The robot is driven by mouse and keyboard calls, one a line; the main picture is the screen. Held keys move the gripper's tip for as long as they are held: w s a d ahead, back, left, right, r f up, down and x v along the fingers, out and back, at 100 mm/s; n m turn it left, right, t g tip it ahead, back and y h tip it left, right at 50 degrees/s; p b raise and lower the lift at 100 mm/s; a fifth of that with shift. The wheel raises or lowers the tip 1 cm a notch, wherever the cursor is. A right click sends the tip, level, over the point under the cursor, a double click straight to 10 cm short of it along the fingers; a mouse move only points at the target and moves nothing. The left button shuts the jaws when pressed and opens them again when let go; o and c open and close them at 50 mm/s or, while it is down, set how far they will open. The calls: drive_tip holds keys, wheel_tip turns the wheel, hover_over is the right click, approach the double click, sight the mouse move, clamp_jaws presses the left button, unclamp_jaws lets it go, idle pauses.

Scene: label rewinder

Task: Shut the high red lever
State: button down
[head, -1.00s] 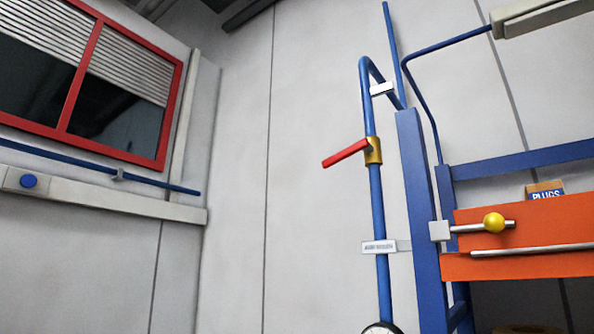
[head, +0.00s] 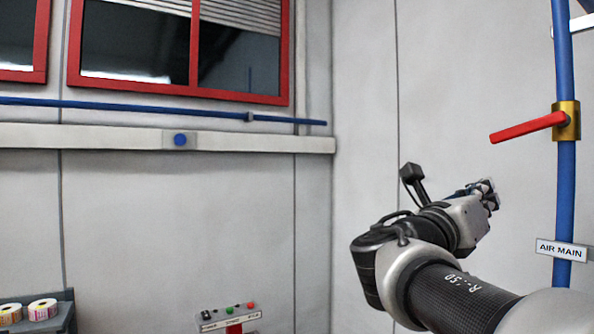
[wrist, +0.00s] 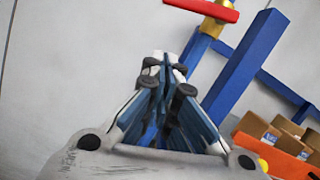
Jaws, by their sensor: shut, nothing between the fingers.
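The high red lever (head: 528,128) sits on a brass valve (head: 567,121) on the upright blue pipe (head: 566,185) at the right of the head view. It sticks out to the left across the pipe line, its free end tilted slightly down. In the wrist view the red lever (wrist: 205,10) shows at the top edge, beyond my fingers. My gripper (head: 488,190) is shut and empty. In the head view it appears below the lever and left of the pipe, apart from both. My gripper (wrist: 165,65) points towards the pipe and lever in the wrist view.
An AIR MAIN label (head: 561,250) is on the pipe below the valve. A blue post (wrist: 245,65) and cardboard boxes (wrist: 275,135) stand to the right. A button panel (head: 230,318) is low in the head view. The wall left of the lever is bare.

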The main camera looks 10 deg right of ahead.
sight(494, 144)
drive_tip(key=w+d+r+p, duration=0.3)
drive_tip(key=w+d+r, duration=0.1)
drive_tip(key=d+r, duration=0.2)
drive_tip(key=shift+f+x, duration=0.25)
drive_tip(key=shift+x, duration=0.7)
drive_tip(key=shift+d+f, duration=0.1)
drive_tip(key=shift+d, duration=0.05)
drive_tip(key=r+p, duration=0.1)
drive_tip(key=w+r+m+p, duration=0.1)
drive_tip(key=p, duration=0.1)
drive_tip(key=shift+w+a+r+m, duration=0.2)
drive_tip(key=shift+a+r+m, duration=0.1)
drive_tip(key=shift+a+r, duration=0.1)
drive_tip(key=shift+w, duration=0.15)
